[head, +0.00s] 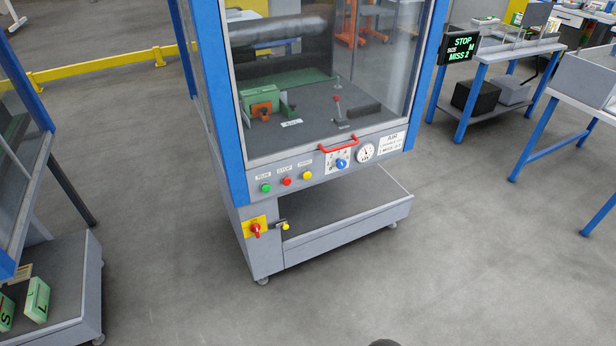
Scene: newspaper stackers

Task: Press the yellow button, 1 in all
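The yellow button (307,176) is on the grey front panel of the blue-framed machine (222,100). It is the rightmost of three buttons in a row, beside a red button (287,181) and a green button (266,188). Small labels sit above the three buttons; the ones over the green and red read RUN and STOP, the one over the yellow is too small to read surely. Neither of my grippers is in the head view. Nothing covers the yellow button.
A red handle (338,145), a blue knob (341,163) and a gauge (365,152) are right of the buttons. A red switch (255,230) is below left. A display (461,48) reads STOP. A cart (70,290) stands at left. The floor in front is clear.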

